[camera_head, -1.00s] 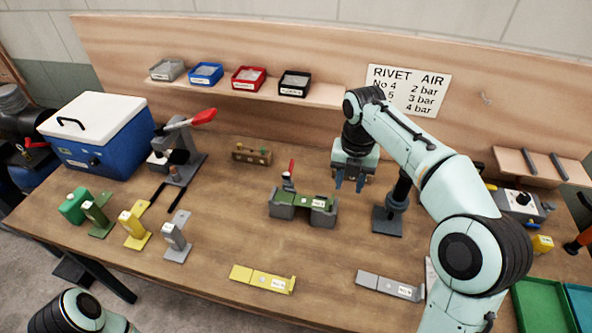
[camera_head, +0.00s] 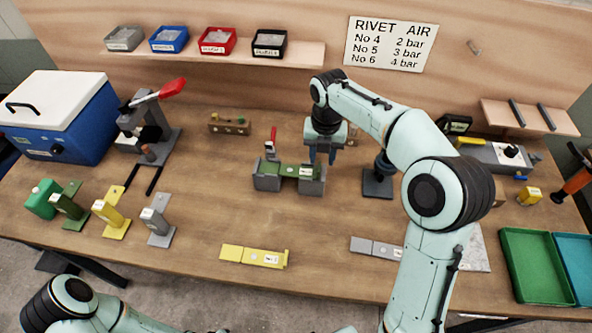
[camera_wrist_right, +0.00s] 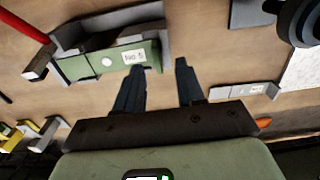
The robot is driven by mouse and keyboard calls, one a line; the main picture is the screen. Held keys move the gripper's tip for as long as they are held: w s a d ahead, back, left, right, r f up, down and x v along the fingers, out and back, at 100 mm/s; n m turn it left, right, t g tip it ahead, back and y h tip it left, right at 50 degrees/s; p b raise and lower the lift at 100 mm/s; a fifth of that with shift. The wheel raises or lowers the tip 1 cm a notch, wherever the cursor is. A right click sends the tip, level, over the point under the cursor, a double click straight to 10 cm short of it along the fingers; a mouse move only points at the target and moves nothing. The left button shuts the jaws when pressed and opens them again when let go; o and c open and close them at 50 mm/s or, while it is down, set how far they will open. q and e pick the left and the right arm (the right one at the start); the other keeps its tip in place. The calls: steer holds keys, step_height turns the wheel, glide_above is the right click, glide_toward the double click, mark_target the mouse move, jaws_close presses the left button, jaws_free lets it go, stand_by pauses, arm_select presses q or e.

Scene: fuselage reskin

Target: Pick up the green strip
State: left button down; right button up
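The green strip (camera_head: 283,169) lies across a grey fixture (camera_head: 267,181) in the middle of the bench, with a white label near its right end. It also shows in the wrist view (camera_wrist_right: 112,61), left of my fingers. My right gripper (camera_head: 322,158) is open and empty, just beyond the strip's right end. In the wrist view its two fingers (camera_wrist_right: 159,67) stand apart, the left one close to the strip's labelled end; I cannot tell if they touch. My left gripper is out of view; only part of that arm shows at the bottom left.
A red-handled clamp (camera_head: 272,143) rises at the fixture's back left. A dark post stand (camera_head: 378,180) is to its right. A yellow strip (camera_head: 253,256) and a grey strip (camera_head: 374,247) lie in front.

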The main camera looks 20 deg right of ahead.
mark_target(320, 165)
step_height(320, 165, down, 4)
steer(key=shift+a+f, duration=0.1)
steer(key=shift+a, duration=0.05)
jaws_close()
